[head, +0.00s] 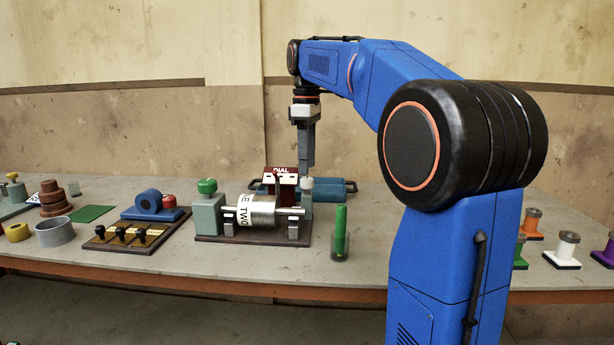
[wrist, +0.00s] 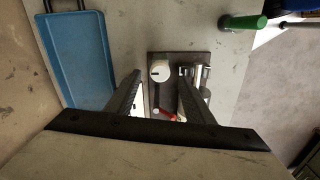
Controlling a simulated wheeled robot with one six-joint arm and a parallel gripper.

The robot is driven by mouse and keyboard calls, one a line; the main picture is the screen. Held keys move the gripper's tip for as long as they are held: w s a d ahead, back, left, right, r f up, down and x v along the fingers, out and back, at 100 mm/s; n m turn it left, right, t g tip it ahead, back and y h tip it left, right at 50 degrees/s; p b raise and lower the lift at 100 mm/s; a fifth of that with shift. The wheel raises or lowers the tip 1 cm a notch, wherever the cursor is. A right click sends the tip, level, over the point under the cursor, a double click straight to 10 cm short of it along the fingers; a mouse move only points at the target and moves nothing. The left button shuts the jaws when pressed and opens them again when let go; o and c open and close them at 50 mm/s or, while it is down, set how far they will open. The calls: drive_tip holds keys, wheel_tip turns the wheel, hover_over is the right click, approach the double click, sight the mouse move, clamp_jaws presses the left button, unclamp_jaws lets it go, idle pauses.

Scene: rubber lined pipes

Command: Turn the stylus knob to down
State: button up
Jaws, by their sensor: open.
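The machine (head: 210,238) on the bench carries a metal cylinder (head: 262,212) with a label reading TWO, a grey-green post with a green knob at its left, and a red DIAL sign behind. A white knob (head: 306,183), which I take to be the stylus knob, tops the right post. It also shows in the wrist view (wrist: 160,71) as a white disc with a short dark mark pointing left. My gripper (head: 307,168) points down just above this knob, open and empty. In the wrist view the knob appears between the fingertips; I see no contact.
A blue tray (wrist: 84,60) lies behind the machine. A green cylinder (head: 341,232) stands in a clear holder at front right. A blue roller (head: 150,203) and a board of black knobs (head: 120,236) are to the left. Colored spools (head: 567,246) stand far right.

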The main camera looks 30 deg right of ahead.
sight(307, 178)
drive_tip(key=shift+f, duration=2.25)
drive_tip(key=c, duration=1)
